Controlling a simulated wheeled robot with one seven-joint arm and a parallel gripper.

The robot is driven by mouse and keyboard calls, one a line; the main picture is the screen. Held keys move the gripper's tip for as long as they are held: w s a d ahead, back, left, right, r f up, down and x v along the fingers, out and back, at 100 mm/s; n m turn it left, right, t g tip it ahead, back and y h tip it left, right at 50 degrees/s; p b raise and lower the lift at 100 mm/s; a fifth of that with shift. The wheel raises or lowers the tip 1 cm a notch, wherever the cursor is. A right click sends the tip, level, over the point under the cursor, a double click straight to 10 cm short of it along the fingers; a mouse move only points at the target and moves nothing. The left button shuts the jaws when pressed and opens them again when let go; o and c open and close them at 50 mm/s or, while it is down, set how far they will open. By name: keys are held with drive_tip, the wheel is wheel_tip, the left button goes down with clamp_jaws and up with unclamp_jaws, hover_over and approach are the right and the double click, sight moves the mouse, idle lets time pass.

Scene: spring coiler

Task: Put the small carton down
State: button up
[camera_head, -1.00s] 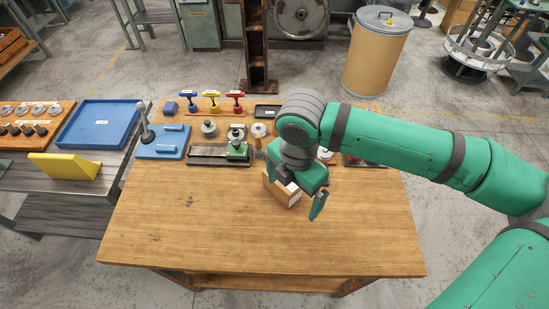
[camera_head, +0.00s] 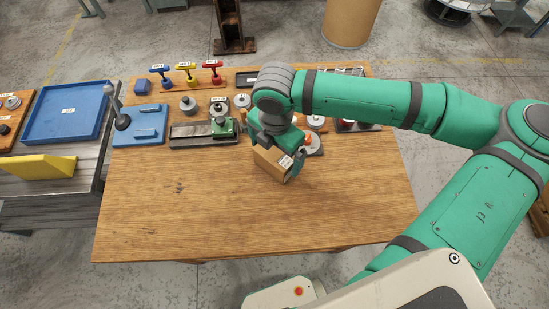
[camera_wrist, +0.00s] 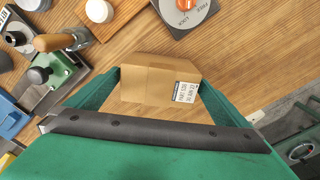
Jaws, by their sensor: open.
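The small carton (camera_head: 273,163) is a brown box with a white label, on the wooden table right under my gripper (camera_head: 278,158). In the wrist view the carton (camera_wrist: 158,82) lies between the two green fingers of my gripper (camera_wrist: 158,92), with its label at the right end. The jaws are open, one finger at each side of the carton. The carton appears to rest on the wooden tabletop (camera_head: 220,215). My arm hides part of the area behind it in the head view.
A green-topped fixture (camera_head: 222,128), a blue block stand (camera_head: 140,124) and blue, yellow and red handled tools (camera_head: 186,71) stand along the table's back. A grey plate with an orange knob (camera_wrist: 186,8) is just beyond the carton. The front of the table is clear.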

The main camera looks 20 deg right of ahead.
drive_tip(key=shift+a+f, duration=0.1)
drive_tip(key=shift+f, duration=2.2)
drive_tip(key=c, duration=1.5)
drive_tip(key=shift+r, duration=5.05)
drive_tip(key=shift+c, duration=0.2)
